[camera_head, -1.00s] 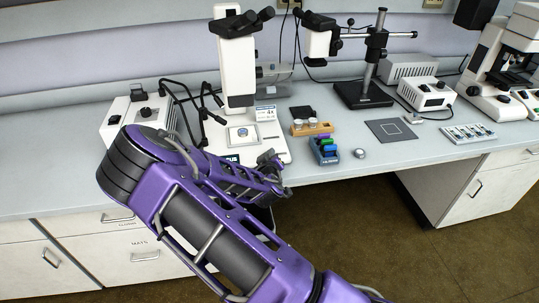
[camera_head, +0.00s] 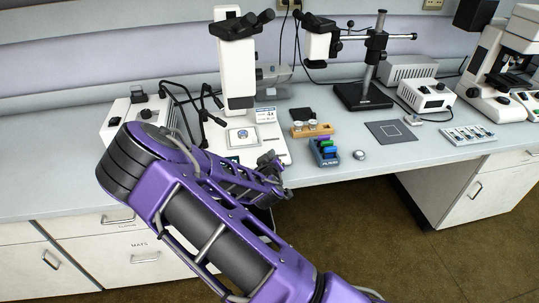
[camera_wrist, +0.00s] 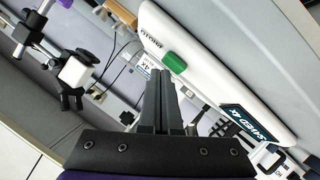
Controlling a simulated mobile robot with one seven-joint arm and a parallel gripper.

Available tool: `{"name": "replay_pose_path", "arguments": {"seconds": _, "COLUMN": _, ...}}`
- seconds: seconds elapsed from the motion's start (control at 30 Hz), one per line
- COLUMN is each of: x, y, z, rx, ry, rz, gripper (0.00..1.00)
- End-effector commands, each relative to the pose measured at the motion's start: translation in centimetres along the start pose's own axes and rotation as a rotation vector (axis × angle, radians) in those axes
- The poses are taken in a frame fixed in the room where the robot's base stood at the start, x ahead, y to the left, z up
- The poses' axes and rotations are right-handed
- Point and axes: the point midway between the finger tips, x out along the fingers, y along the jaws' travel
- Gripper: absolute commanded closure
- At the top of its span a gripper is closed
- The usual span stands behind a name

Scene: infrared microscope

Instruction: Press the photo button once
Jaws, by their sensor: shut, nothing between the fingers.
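The white infrared microscope (camera_head: 237,75) stands on the bench with a small sample on its stage (camera_head: 243,135). In the wrist view, its white base front (camera_wrist: 212,88) carries a green button (camera_wrist: 174,62) and a dark display (camera_wrist: 240,130) that appears to read "SAVED 4x". Whether the green button is the photo button cannot be read. My gripper (camera_wrist: 161,76) is shut and empty, its tips below and left of the green button in the wrist view, seemingly apart from it. In the head view, my gripper (camera_head: 273,165) is at the base's front right corner; my arm hides the green button.
A blue rack with coloured items (camera_head: 324,153) and an orange-brown holder (camera_head: 311,130) stand right of the base. A small round silver object (camera_head: 359,155) lies near the bench edge. A dark mat (camera_head: 391,132) lies farther right. A white lamp box (camera_head: 137,120) stands at left.

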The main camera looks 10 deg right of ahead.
Motion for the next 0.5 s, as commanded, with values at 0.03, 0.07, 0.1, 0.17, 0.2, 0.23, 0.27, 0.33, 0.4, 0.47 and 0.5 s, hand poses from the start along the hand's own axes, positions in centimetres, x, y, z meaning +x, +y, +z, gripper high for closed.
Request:
{"name": "replay_pose_path", "arguments": {"seconds": 0.03, "x": -0.27, "y": 0.22, "z": -0.30, "rx": 0.001, "ry": 0.000, "rz": -0.001, "gripper": 1.00}}
{"name": "replay_pose_path", "arguments": {"seconds": 0.07, "x": -0.35, "y": 0.26, "z": -0.35, "rx": 0.001, "ry": 0.000, "rz": -0.001, "gripper": 1.00}}
{"name": "replay_pose_path", "arguments": {"seconds": 0.1, "x": -0.43, "y": 0.30, "z": -0.37, "rx": 0.000, "ry": 0.000, "rz": -0.001, "gripper": 1.00}}
{"name": "replay_pose_path", "arguments": {"seconds": 0.17, "x": -0.47, "y": 0.30, "z": -0.36, "rx": 0.000, "ry": 0.000, "rz": -0.001, "gripper": 1.00}}
{"name": "replay_pose_path", "arguments": {"seconds": 0.2, "x": -0.47, "y": 0.29, "z": -0.34, "rx": 0.000, "ry": 0.000, "rz": -0.001, "gripper": 1.00}}
{"name": "replay_pose_path", "arguments": {"seconds": 0.23, "x": -0.46, "y": 0.28, "z": -0.32, "rx": 0.000, "ry": 0.000, "rz": -0.001, "gripper": 1.00}}
{"name": "replay_pose_path", "arguments": {"seconds": 0.27, "x": -0.45, "y": 0.28, "z": -0.32, "rx": 0.000, "ry": 0.000, "rz": -0.001, "gripper": 1.00}}
{"name": "replay_pose_path", "arguments": {"seconds": 0.33, "x": -0.45, "y": 0.28, "z": -0.32, "rx": 0.000, "ry": 0.000, "rz": -0.001, "gripper": 1.00}}
{"name": "replay_pose_path", "arguments": {"seconds": 0.4, "x": -0.46, "y": 0.30, "z": -0.34, "rx": 0.000, "ry": 0.000, "rz": -0.001, "gripper": 1.00}}
{"name": "replay_pose_path", "arguments": {"seconds": 0.47, "x": -0.53, "y": 0.37, "z": -0.43, "rx": 0.000, "ry": 0.000, "rz": 0.000, "gripper": 1.00}}
{"name": "replay_pose_path", "arguments": {"seconds": 0.5, "x": -0.64, "y": 0.47, "z": -0.54, "rx": 0.000, "ry": 0.000, "rz": 0.000, "gripper": 1.00}}
